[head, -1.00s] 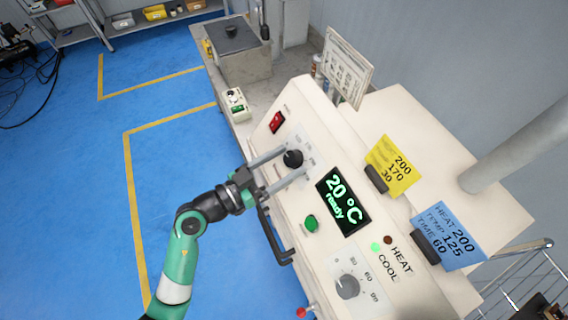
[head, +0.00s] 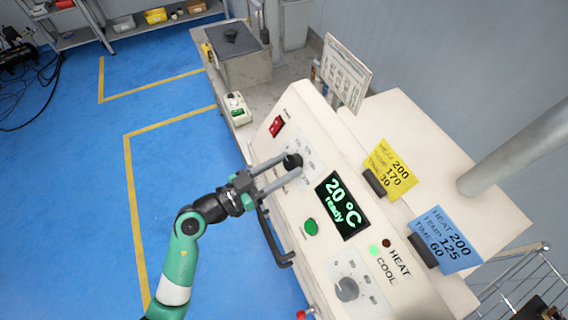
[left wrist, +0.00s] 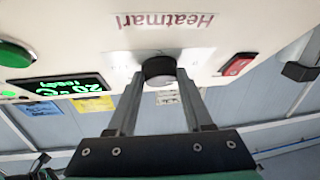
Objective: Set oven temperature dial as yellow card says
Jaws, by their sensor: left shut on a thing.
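The oven's black temperature dial (head: 292,160) sits on the cream front panel, and it also shows in the left wrist view (left wrist: 159,68). My left gripper (head: 288,163) is shut on this dial, one finger on each side. The scale around the dial is partly hidden by the fingers. The yellow card (head: 391,170) stands in a dark holder on top of the oven. It reads 200, 170 and 30 on its lines; its words are faint. The display (head: 342,205) reads 20 °C ready in green. My right gripper is not in view.
A blue card (head: 447,238) reads HEAT 200, TEMP 125, TIME 60. A second dial (head: 347,289), a green button (head: 311,227) and a red switch (head: 276,126) are on the panel. A black handle (head: 275,240) sticks out below my gripper.

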